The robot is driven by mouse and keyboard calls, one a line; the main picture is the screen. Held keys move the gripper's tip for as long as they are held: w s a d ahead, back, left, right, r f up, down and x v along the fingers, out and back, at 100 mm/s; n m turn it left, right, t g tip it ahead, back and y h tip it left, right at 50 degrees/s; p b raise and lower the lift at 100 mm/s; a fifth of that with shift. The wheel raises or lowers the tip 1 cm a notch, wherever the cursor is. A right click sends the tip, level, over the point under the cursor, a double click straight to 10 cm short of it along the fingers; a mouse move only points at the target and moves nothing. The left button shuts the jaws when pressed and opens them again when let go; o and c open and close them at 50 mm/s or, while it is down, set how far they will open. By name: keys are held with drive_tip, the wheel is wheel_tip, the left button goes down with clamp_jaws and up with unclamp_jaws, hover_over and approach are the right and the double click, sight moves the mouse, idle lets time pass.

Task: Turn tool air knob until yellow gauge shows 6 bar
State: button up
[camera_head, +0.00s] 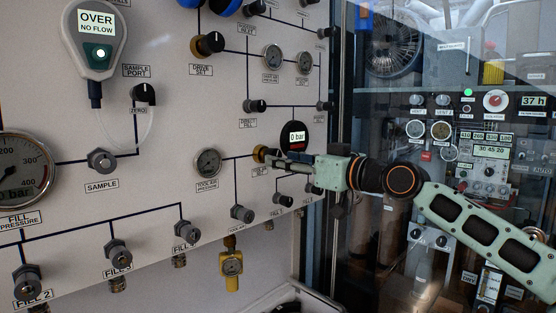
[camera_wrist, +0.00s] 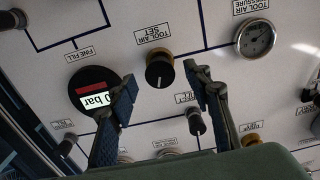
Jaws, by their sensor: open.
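The tool air set knob (camera_wrist: 159,72) is black with a brass collar, on the panel in the wrist view. In the head view only its brass-coloured edge (camera_head: 260,154) shows beside my gripper (camera_head: 283,161). In the wrist view my gripper (camera_wrist: 160,78) is open, one finger on either side of the knob, with gaps visible; I cannot tell the depth between them. The yellow gauge (camera_head: 232,266) hangs under the panel in the head view; its needle is too small to read. The round tool air pressure gauge (camera_head: 207,162) is left of the knob; it also shows in the wrist view (camera_wrist: 255,38).
A black round display (camera_head: 294,137) reading 0 bar sits close to my gripper; it also shows in the wrist view (camera_wrist: 95,92). A glass-fronted cabinet (camera_head: 450,110) stands to the right, behind my arm.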

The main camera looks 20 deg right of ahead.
sight(272, 152)
drive_tip(key=shift+x, duration=1.45)
drive_tip(key=shift+c, duration=0.3)
drive_tip(key=c, duration=1.1)
drive_tip(key=shift+f+m+b, duration=0.1)
drive_tip(key=shift+m+b, duration=0.3)
drive_tip(key=shift+b, duration=0.15)
drive_tip(key=shift+a+m+b, duration=0.1)
drive_tip(key=shift+m+b, duration=2)
drive_tip(key=shift+m, duration=5.4)
